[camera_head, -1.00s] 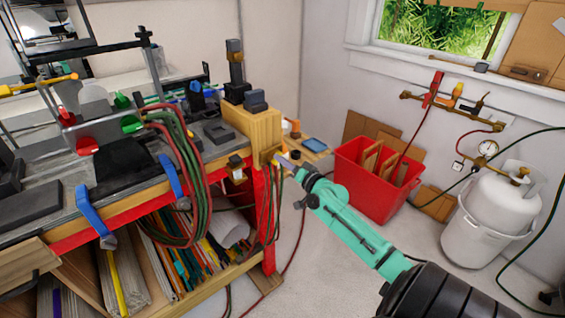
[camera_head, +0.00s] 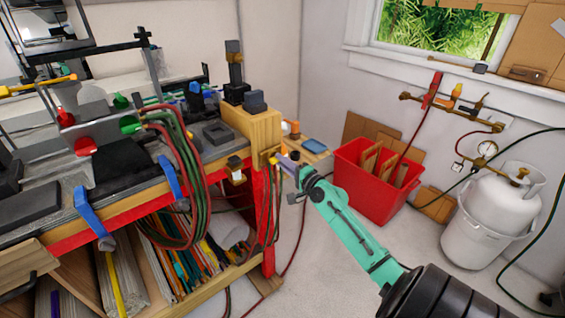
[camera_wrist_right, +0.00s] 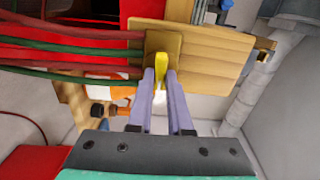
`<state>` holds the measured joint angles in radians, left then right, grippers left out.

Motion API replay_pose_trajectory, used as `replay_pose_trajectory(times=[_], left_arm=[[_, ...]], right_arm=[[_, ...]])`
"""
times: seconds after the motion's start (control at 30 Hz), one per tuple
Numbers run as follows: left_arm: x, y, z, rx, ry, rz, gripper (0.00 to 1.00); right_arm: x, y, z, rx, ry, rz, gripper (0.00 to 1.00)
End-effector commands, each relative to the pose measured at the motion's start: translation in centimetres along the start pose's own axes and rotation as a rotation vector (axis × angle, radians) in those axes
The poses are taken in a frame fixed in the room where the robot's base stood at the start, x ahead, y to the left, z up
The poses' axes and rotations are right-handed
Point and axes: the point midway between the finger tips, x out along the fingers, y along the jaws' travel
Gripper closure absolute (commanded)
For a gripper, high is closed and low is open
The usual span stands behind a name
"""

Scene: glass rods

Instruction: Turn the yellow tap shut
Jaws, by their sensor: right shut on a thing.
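The yellow tap (camera_wrist_right: 160,67) sticks out from a brass-coloured block on the wooden bench end, in the right wrist view. In the head view it is a small yellow spot (camera_head: 273,158) at the bench corner. My right gripper (camera_wrist_right: 161,78) has its two pale lilac fingers closed on either side of the tap's handle, which shows between the tips. In the head view this gripper (camera_head: 281,160) reaches the bench corner from the right. The tap's exact angle is hard to tell. My left gripper is not in view.
Red and green hoses (camera_head: 186,170) hang down the bench front and run close to the tap in the wrist view. A red bin (camera_head: 352,192) and a white gas cylinder (camera_head: 483,218) stand to the right.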

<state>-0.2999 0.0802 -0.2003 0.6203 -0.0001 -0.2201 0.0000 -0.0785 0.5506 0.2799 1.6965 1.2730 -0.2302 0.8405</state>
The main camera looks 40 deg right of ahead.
Motion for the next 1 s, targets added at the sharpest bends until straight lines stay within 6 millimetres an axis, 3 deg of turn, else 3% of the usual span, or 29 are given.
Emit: replay_pose_trajectory(times=[0.6, 0.63, 0.7, 1.0], left_arm=[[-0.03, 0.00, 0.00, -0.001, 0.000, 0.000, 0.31], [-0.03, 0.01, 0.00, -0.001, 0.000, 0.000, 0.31], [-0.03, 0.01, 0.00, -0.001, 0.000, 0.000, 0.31], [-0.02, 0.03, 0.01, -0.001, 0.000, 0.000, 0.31]], right_arm=[[-0.01, 0.16, 0.06, 0.049, -0.001, 0.002, 1.00], [-0.01, 0.16, 0.06, 0.049, -0.001, 0.002, 0.75], [-0.01, 0.15, 0.05, 0.049, -0.001, 0.002, 0.53], [-0.05, 0.09, 0.02, 0.046, 0.000, 0.001, 0.53]])
